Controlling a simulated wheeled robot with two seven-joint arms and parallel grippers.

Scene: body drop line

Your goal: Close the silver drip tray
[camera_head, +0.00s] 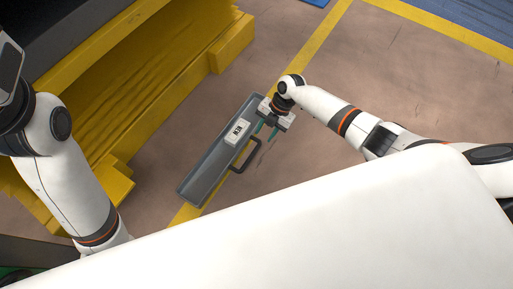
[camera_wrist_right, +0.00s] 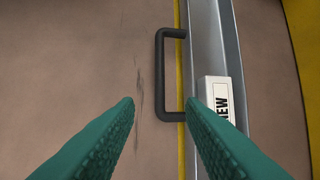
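The silver drip tray (camera_head: 206,177) is a long, shallow grey tray lying slantwise beside the yellow structure in the head view. Part of it runs along the right side of the wrist view (camera_wrist_right: 208,45). Its black U-shaped handle (camera_head: 248,160) sticks out on the right side; it also shows in the wrist view (camera_wrist_right: 160,75). My right gripper (camera_head: 266,132) is open above the tray's handle side. In the wrist view its green fingers (camera_wrist_right: 161,103) lie either side of the handle's bar; contact cannot be told.
A white box (camera_head: 238,132) with dark lettering sits in the tray. A yellow stepped structure (camera_head: 232,44) stands left of the tray. A yellow line (camera_head: 318,40) crosses the brown floor. The floor right of the tray is clear apart from my right arm.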

